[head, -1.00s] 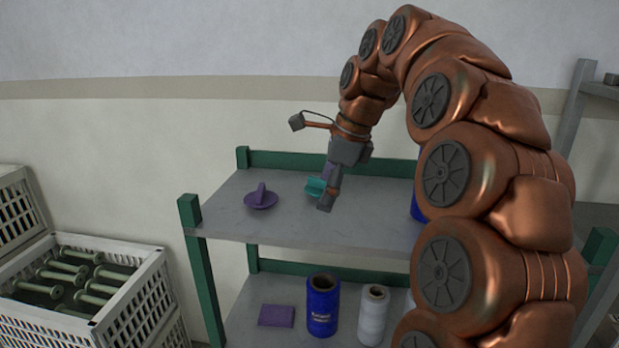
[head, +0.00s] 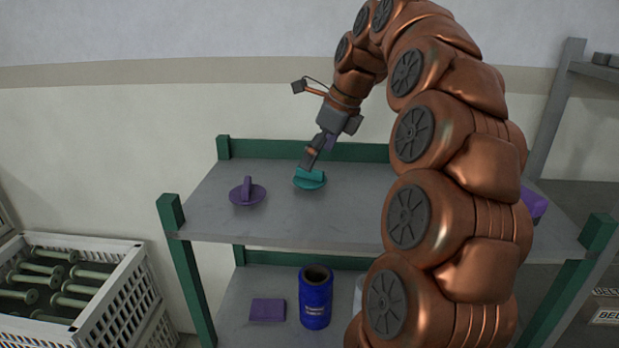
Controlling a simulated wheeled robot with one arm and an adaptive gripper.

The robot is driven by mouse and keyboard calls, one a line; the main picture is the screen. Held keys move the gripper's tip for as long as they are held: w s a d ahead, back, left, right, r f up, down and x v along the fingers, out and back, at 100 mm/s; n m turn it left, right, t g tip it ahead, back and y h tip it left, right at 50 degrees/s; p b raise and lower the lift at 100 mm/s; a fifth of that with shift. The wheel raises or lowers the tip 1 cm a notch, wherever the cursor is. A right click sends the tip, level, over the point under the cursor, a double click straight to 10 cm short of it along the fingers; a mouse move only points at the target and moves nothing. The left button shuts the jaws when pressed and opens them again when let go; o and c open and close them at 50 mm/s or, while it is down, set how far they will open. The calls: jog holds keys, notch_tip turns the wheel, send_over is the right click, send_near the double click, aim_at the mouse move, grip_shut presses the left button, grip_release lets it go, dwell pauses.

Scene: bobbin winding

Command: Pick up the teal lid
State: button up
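The teal lid (head: 310,183) lies on the upper shelf board, right of a purple lid. It is a round disc with a raised grip bar on top. My gripper (head: 308,163) comes down from the upper right, and its fingertips are at the teal lid's grip bar. The near finger covers part of the bar, and the far finger is hidden. I cannot tell whether the fingers are closed on the bar or stand apart around it. The lid appears to rest on the board.
The purple lid (head: 247,193) stands close on the left. A green-framed shelf (head: 230,222) holds both lids. A white crate (head: 128,303) of green bobbins is at left. A purple object (head: 534,205) sits at right.

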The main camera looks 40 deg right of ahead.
aim_at(310, 179)
jog(key=shift+f, duration=0.1)
jog(key=shift+p+x, duration=1.1)
jog(key=shift+x, duration=1.4)
jog(key=shift+s, duration=0.1)
jog(key=shift+c, duration=0.4)
jog(key=c, duration=0.7)
